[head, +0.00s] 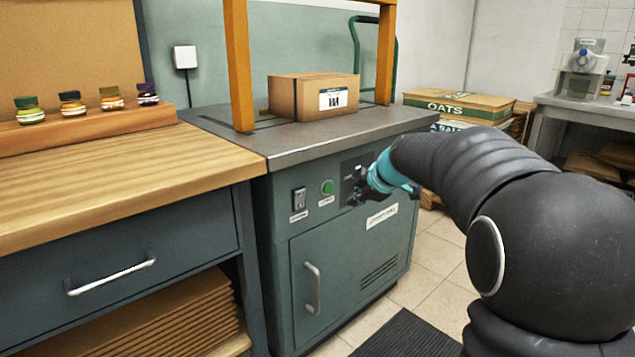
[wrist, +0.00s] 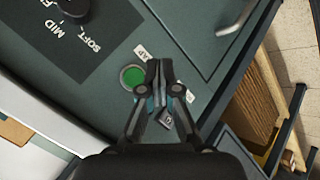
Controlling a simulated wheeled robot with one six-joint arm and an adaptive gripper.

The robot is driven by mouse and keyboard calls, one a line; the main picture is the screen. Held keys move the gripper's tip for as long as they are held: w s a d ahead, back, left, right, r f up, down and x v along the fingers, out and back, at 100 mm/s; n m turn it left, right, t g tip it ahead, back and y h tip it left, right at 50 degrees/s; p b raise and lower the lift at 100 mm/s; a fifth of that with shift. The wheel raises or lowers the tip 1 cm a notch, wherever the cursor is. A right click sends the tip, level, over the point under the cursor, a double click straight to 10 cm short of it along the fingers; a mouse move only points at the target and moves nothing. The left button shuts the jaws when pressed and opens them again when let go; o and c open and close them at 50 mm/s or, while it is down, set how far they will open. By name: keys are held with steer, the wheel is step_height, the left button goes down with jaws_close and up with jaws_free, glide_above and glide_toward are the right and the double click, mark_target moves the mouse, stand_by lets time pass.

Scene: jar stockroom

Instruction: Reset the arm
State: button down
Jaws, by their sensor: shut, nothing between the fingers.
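My arm reaches in from the right in the head view. My gripper (head: 354,197) is in front of the dark dial plate on the green machine (head: 350,248). In the wrist view my gripper (wrist: 160,66) is shut, with its fingertips together and nothing between them. The green button (wrist: 133,76) shows just left of the fingertips, and the rocker switch (wrist: 166,118) shows between the finger linkages. A dark knob (wrist: 72,8) is at the top left, beside the printed words MID and SOFT. I cannot tell whether the fingers touch the panel.
A cardboard box (head: 312,96) sits on the machine top under an orange frame (head: 238,65). A wooden counter (head: 110,180) with several small jars stands at left. Sacks (head: 460,104) lie behind at right. Tiled floor (head: 432,262) and a dark mat (head: 408,335) are below.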

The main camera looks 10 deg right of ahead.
steer(key=s+f+m+g+h+p, duration=0.1)
steer(key=s+f+m+g, duration=0.15)
steer(key=s+m, duration=0.35)
steer(key=s+f+m+g, duration=0.1)
steer(key=s+f+m, duration=0.3)
steer(key=s+m, duration=0.25)
steer(key=s+r+m+h+p, duration=0.1)
steer(key=s+r+m+p, duration=0.1)
steer(key=s, duration=1.1)
steer(key=s+a+r+m+h+p, duration=0.1)
steer(key=s+r+p, duration=0.4)
steer(key=s, duration=0.8)
steer(key=shift+m+t+h, duration=0.3)
steer(key=shift+m+t, duration=0.15)
steer(key=shift+m, duration=0.2)
